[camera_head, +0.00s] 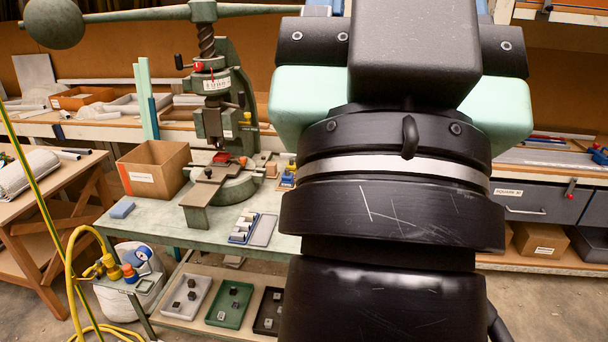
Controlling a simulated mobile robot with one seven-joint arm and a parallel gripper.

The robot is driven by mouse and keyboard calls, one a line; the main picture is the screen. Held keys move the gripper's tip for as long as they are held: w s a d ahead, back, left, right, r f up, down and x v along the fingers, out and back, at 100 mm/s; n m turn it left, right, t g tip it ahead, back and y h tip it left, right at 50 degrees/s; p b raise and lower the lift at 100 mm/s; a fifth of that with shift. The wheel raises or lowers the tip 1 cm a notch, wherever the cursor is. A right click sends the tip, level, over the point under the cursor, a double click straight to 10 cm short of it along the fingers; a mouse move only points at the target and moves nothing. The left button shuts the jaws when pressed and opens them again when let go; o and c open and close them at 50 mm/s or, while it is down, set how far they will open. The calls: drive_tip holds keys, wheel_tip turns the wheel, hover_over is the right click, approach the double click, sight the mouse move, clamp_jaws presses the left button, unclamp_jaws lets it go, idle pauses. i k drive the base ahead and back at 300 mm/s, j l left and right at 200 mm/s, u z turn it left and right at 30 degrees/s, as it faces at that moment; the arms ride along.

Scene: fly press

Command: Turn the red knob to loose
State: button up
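The green fly press (226,100) stands on the bench at the left of the middle, with a ball-weighted arm across its top. A small red knob (198,67) shows on the left of the press collar, just below the screw. A white label plate (216,84) sits under it; its lettering is too small to read. A black lever handle sticks out left of the collar. My black and mint arm fills the right centre foreground, apart from the press in the picture. I cannot make out my gripper or its fingers.
A cardboard box (153,169) and a blue block (122,210) stand on the bench (160,227) left of the press. A blue tray (243,229) of small parts lies in front. Several bins sit on the lower shelf. A yellow hose (73,275) hangs at the left.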

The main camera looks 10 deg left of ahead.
sight(198, 66)
drive_tip(key=i+j+u, duration=0.15)
drive_tip(key=i+j, duration=0.2)
drive_tip(key=i+j+u, duration=0.15)
drive_tip(key=i+j, duration=0.15)
drive_tip(key=i, duration=0.3)
drive_tip(key=i+j+u, duration=0.15)
drive_tip(key=i, duration=0.35)
drive_tip(key=i+j+u, duration=0.15)
drive_tip(key=i, duration=0.35)
drive_tip(key=j, duration=0.1)
